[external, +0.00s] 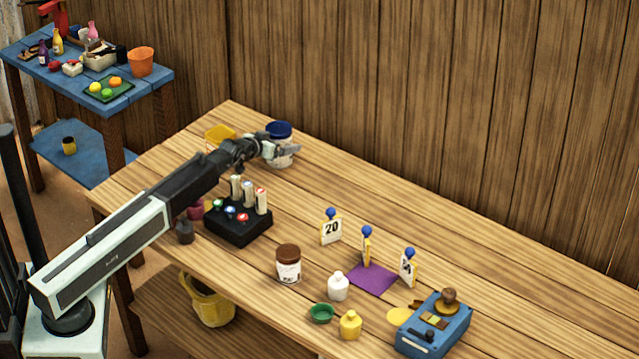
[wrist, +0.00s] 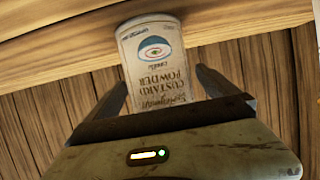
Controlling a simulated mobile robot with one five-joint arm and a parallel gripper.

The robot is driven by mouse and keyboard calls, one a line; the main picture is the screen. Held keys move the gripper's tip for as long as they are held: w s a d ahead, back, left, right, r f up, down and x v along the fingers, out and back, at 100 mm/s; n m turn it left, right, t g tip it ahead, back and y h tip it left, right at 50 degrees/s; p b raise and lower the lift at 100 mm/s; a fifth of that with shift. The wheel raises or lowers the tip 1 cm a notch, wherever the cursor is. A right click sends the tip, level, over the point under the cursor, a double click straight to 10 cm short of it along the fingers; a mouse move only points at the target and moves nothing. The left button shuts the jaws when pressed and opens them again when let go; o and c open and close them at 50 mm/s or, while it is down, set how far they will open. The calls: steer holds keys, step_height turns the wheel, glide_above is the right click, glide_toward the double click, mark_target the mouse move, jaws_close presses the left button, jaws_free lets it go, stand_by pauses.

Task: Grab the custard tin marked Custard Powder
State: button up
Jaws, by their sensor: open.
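The custard tin (wrist: 153,62) fills the middle of the wrist view. Its pale label reads "Custard Powder", upside down, with a blue and red eye emblem. My gripper (wrist: 162,84) is open, with one finger on each side of the tin's label; I cannot tell whether either finger touches it. In the external view, a pale tin with a dark blue lid (external: 279,130) stands upright near the back edge of the table, and appears to be the same tin. My gripper (external: 286,151) is at its front, hiding part of its body.
A yellow container (external: 220,136) stands just left of the tin. A black rack (external: 238,222) with several upright tubes sits below my arm. A brown-lidded jar (external: 288,264), number cards (external: 331,230) and a blue device (external: 434,325) stand nearer. The table right of the tin is clear.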

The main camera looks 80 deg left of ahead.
mark_target(279, 128)
steer(key=c, duration=1.9)
steer(key=shift+o, duration=0.2)
step_height(279, 128, up, 10)
steer(key=p, duration=1)
steer(key=shift+r, duration=0.2)
steer(key=shift+f, duration=0.1)
